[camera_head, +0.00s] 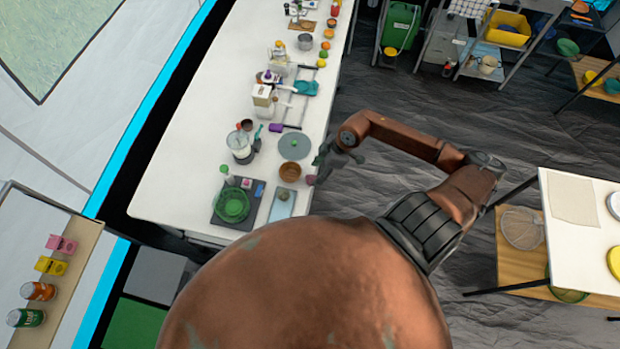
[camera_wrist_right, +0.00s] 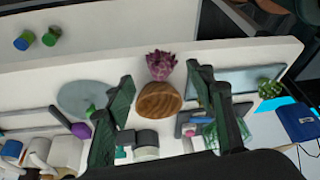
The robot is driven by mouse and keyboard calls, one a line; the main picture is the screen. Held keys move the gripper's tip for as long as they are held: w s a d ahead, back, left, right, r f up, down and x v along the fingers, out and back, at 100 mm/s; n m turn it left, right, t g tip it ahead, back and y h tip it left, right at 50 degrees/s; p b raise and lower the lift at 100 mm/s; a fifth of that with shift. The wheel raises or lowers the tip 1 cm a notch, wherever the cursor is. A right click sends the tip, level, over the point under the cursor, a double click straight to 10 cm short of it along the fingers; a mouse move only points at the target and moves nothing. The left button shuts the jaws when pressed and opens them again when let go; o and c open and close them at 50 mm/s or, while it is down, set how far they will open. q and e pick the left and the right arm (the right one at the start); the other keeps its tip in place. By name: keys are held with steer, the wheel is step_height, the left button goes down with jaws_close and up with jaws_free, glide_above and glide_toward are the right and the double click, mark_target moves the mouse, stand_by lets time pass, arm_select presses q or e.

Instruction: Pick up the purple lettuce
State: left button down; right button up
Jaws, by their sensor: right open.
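The purple lettuce (camera_wrist_right: 160,65) is a spiky purple head on the white counter, just beyond a brown wooden bowl (camera_wrist_right: 159,100) in the right wrist view. In the head view a small pinkish patch, likely the lettuce (camera_head: 311,180), shows beside the wooden bowl (camera_head: 290,171) at the counter edge, partly hidden by my gripper. My right gripper (camera_head: 325,163) hangs over that edge. In the wrist view its two dark fingers (camera_wrist_right: 161,82) are spread wide and empty, with the bowl and lettuce seen between them. My left gripper is out of view.
A blender (camera_head: 240,147) stands farther left. A second white table (camera_head: 580,225) is at the right, across open floor.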

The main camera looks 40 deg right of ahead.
mark_target(312, 176)
steer(key=x, duration=0.5)
steer(key=shift+s, duration=0.1)
steer(key=c, duration=1.3)
steer(key=shift+r, duration=0.15)
steer(key=shift+d+r, duration=0.1)
steer(key=shift+r, duration=0.4)
steer(key=s+a+r, duration=0.5)
steer(key=s+r, duration=0.7)
steer(key=s, duration=0.1)
steer(key=shift+a+f, duration=0.1)
